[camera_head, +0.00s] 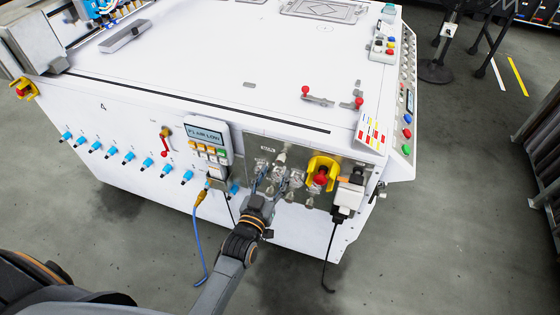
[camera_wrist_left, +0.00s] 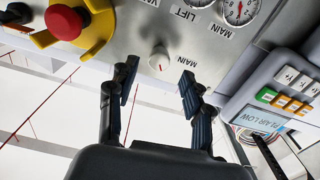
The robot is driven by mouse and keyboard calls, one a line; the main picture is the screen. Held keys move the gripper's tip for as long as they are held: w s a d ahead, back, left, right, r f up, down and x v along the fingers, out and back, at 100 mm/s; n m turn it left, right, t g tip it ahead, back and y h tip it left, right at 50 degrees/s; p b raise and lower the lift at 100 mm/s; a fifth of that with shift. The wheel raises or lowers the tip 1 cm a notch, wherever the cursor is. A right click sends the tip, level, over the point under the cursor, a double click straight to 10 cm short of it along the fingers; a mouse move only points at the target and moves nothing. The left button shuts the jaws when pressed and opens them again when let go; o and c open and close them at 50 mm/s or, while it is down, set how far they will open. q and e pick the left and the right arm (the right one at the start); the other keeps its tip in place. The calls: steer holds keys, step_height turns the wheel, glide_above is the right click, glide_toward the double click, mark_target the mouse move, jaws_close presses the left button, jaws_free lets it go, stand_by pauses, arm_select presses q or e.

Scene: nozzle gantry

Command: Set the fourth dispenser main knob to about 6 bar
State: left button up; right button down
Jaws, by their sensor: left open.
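A round pale knob (camera_wrist_left: 158,60) with a red mark sits on the grey control panel (camera_wrist_left: 135,30) in the left wrist view, beside the word MAIN. I cannot read a dispenser number there. Two white dial gauges (camera_wrist_left: 240,11) sit at the top of that view. My left gripper (camera_wrist_left: 157,92) is open and empty, its two dark fingers pointing at the panel on either side of the knob, short of it. In the head view my left gripper (camera_head: 263,186) is at the front panel (camera_head: 258,143), covering part of it; the knob cannot be made out there. My right gripper is not in view.
A red emergency button on a yellow base (camera_head: 321,172) sits right of the gripper. A display box (camera_head: 208,138) reading "P1 AIR LOW" stands out to its left. A blue hose (camera_head: 196,235) and black cables (camera_head: 332,245) hang below the panel. The floor in front is clear.

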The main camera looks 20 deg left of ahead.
mark_target(280, 164)
arm_select(q)
steer(key=w, duration=0.5)
steer(key=shift+w+d, duration=0.15)
steer(key=shift+w, duration=0.2)
jaws_close()
